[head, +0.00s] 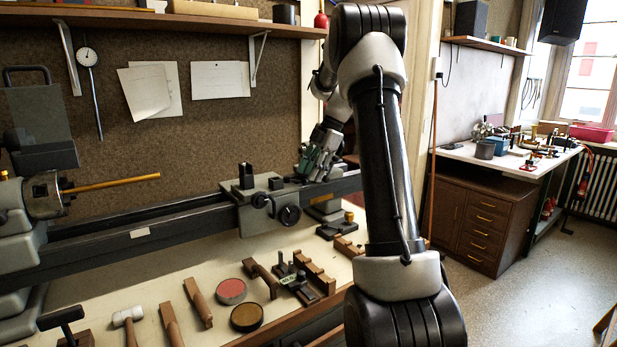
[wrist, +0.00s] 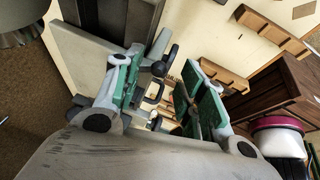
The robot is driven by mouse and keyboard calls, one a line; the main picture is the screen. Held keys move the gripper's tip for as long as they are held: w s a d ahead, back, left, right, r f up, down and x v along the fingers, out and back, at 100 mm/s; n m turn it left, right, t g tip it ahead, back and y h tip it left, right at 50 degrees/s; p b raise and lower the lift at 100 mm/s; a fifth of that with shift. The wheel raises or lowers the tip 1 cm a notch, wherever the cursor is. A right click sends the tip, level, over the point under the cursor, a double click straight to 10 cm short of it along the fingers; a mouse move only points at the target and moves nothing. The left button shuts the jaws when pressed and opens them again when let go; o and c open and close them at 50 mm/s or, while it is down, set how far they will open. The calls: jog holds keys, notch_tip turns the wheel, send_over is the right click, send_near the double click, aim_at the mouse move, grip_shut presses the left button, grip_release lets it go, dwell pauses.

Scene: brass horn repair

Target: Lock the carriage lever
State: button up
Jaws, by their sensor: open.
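The grey lathe carriage (head: 262,215) sits on the dark bed in the head view, with a black handwheel (head: 289,215) on its front. My gripper (head: 318,160) is over the carriage's right end, and its green-padded fingers are apart. In the wrist view my gripper (wrist: 165,82) is open, with nothing held between its pads. A small black-knobbed lever (wrist: 158,69) shows between the fingers, close to the left one; I cannot tell whether they touch. I cannot make out this lever in the head view, where my gripper and arm cover that area.
The lathe bed (head: 150,230) runs left to the headstock with a brass rod (head: 110,183). The bench in front holds a mallet (head: 127,318), round tins (head: 230,291) and wooden blocks (head: 315,272). A shelf (head: 160,22) hangs above. Open floor lies to the right.

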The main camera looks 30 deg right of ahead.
jog(key=v, duration=0.9)
jog(key=shift+r, duration=0.3)
jog(key=shift+d, duration=0.15)
jog(key=s+f+m+h, duration=0.2)
jog(key=s+f+m, duration=0.35)
jog(key=m, duration=0.85)
jog(key=s+a+m+t+h, duration=0.1)
jog(key=s+a+m, duration=0.1)
jog(key=s+a, duration=0.7)
jog(key=s+a+m+t+h, duration=0.1)
jog(key=s+a+m, duration=0.2)
jog(key=s+a, duration=0.6)
jog(key=shift+s+t+h, duration=0.3)
jog(key=shift+s, duration=3.7)
